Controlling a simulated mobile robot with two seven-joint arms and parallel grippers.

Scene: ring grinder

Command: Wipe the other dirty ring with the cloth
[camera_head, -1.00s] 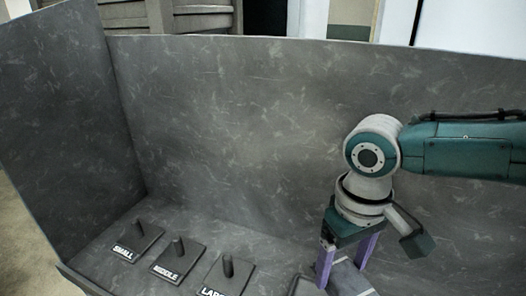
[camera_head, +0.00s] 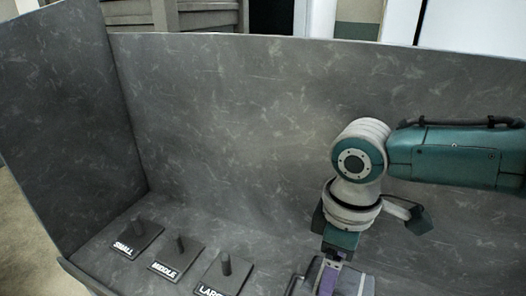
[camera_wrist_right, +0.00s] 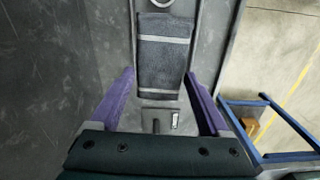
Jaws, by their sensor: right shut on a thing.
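My right gripper (camera_wrist_right: 160,76) has its two purple fingers at either side of a folded dark grey cloth (camera_wrist_right: 165,50) with pale stripes, and is shut on it. In the head view the same gripper (camera_head: 329,280) points down at the bottom edge, where its tips are cut off. A pale ring (camera_wrist_right: 160,3) shows only partly at the top of the wrist view, beyond the cloth; its dirt cannot be told. My left gripper is not in view.
Pegs on plates marked SMALL (camera_head: 138,239), MIDDLE (camera_head: 177,260) and LARGE (camera_head: 222,273) stand bare at the left. Grey walls (camera_head: 240,130) enclose the back and left. A small plate with a peg (camera_wrist_right: 160,121) lies below the cloth in the wrist view. Blue bars (camera_wrist_right: 262,130) stand at right.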

